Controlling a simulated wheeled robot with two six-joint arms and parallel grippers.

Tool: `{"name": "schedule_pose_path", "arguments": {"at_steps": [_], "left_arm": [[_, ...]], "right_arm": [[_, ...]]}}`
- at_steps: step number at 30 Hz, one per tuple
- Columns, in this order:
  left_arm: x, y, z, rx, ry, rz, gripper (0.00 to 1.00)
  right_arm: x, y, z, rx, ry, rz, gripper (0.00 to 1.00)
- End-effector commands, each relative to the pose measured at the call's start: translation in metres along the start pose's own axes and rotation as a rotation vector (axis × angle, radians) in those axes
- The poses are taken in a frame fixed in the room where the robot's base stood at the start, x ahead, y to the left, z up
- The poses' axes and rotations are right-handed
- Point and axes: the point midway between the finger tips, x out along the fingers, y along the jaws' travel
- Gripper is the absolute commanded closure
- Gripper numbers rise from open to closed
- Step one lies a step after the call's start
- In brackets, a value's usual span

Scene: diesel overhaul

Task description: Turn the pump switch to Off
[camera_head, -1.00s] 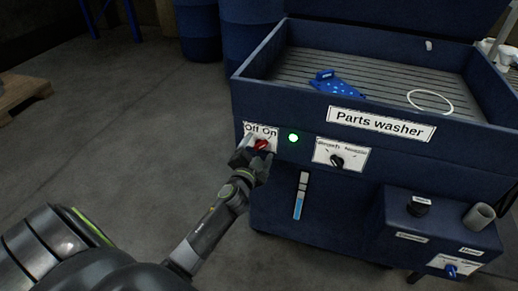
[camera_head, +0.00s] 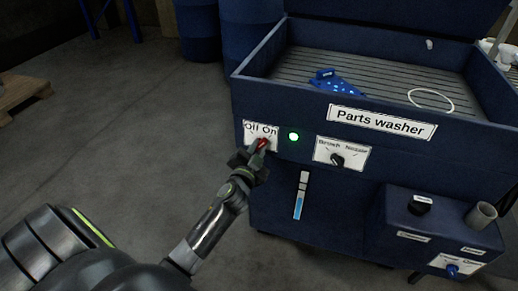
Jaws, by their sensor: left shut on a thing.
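The pump switch is a red knob (camera_head: 262,143) on a white plate (camera_head: 252,130) marked Off and On, on the front of the blue parts washer (camera_head: 300,160). My left gripper (camera_head: 259,150) is at the knob and shut on it, with the fingers covering much of it. Which way the knob points is hard to tell behind the fingers. A green light (camera_head: 293,136) just right of the plate is lit. My right gripper is not in view.
A selector dial (camera_head: 337,160) sits right of the light. A blue level gauge (camera_head: 300,195) is below. A box with a black knob (camera_head: 419,205) and a grey pipe (camera_head: 480,216) juts out at lower right.

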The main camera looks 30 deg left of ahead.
Motion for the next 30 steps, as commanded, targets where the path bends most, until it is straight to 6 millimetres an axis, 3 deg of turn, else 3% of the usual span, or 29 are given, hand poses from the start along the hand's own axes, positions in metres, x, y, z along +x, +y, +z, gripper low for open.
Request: {"name": "schedule_pose_path", "arguments": {"at_steps": [20,30], "left_arm": [[0.000,0.002,0.005,-0.477,-0.001,0.001,0.92],[0.000,0.001,0.007,-0.980,-0.002,0.001,0.92]], "right_arm": [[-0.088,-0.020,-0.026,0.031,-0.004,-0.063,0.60],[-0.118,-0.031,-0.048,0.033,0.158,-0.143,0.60]]}}
